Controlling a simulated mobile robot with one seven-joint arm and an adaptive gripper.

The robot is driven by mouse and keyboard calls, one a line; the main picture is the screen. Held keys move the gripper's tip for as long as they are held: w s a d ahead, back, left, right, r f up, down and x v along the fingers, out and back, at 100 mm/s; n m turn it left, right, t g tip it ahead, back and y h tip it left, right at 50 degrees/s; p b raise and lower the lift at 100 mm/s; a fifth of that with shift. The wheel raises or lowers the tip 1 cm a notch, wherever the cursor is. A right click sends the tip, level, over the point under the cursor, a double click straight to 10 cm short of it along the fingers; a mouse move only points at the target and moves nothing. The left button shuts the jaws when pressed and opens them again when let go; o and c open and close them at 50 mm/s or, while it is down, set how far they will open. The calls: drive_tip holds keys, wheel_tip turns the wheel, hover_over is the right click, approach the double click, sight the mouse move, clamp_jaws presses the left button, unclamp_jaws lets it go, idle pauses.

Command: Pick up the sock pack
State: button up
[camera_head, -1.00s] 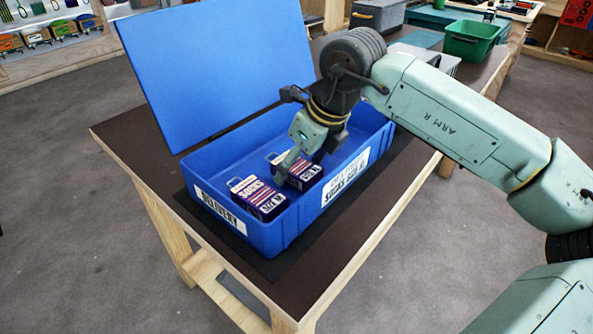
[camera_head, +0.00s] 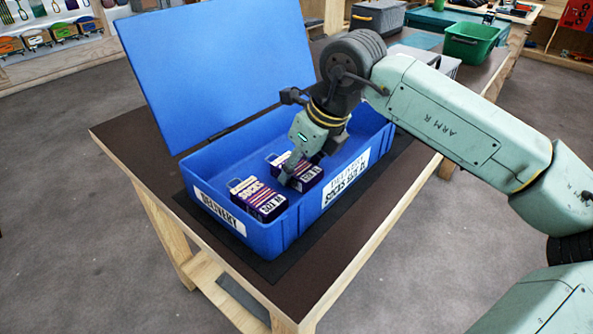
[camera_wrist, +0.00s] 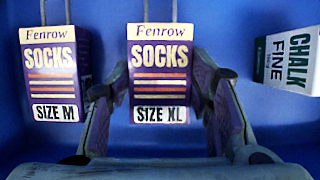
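A purple sock pack marked "SIZE XL" (camera_wrist: 160,75) stands in the blue delivery box (camera_head: 272,238). In the head view this pack (camera_head: 312,177) is partly hidden by my gripper (camera_head: 298,178). In the wrist view my gripper (camera_wrist: 160,98) is open, one finger on each side of the XL pack, with narrow gaps; I see no clear contact. A second sock pack, marked "SIZE M" (camera_wrist: 50,75), stands to the left of it, outside the fingers; it also shows in the head view (camera_head: 258,200). The box's front label reads "DELIVERY", and its side label "SOCKS SIZE XL".
The blue lid (camera_head: 220,65) stands open behind the box. A green bin (camera_head: 470,42) is farther back.

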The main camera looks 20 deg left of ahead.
drive_tip(key=c, duration=0.6)
drive_tip(key=shift+o, duration=0.2)
drive_tip(key=shift+r, duration=0.1)
